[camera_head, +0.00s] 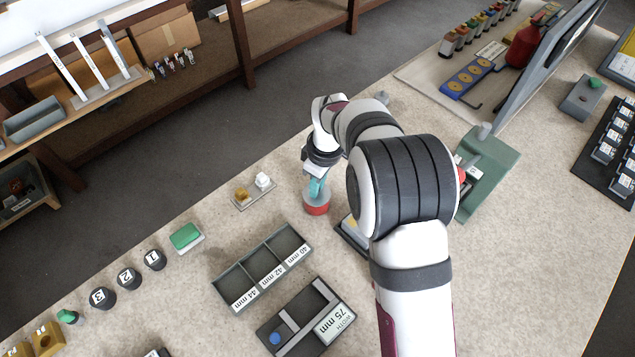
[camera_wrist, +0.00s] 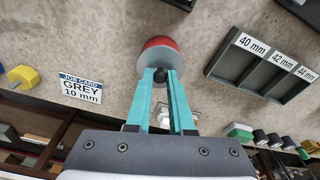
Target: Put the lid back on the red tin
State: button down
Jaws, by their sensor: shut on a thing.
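The red tin (camera_head: 317,209) stands upright on the bench below my gripper (camera_head: 316,188). In the wrist view, the red tin (camera_wrist: 160,41) shows as a red edge behind a grey round lid (camera_wrist: 153,58). The lid has a small dark knob (camera_wrist: 160,76). The teal fingers of my gripper (camera_wrist: 161,75) are closed on this knob. The lid lies over the tin's top; I cannot tell whether it rests on the tin or is slightly above it. My arm and fingers hide part of the tin's top in the head view.
A small tray with a yellow and a white piece (camera_head: 262,181) is left of the tin. A grey three-compartment tray (camera_head: 246,290) stands in front. A job card (camera_wrist: 81,88) lies nearby in the wrist view. Bare bench surrounds the tin's left front.

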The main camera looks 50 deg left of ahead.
jog(key=shift+f, duration=0.15)
dwell(0.4)
jog(key=shift+c, duration=1.2)
grip_release()
jog(key=shift+r, duration=3.5)
grip_shut()
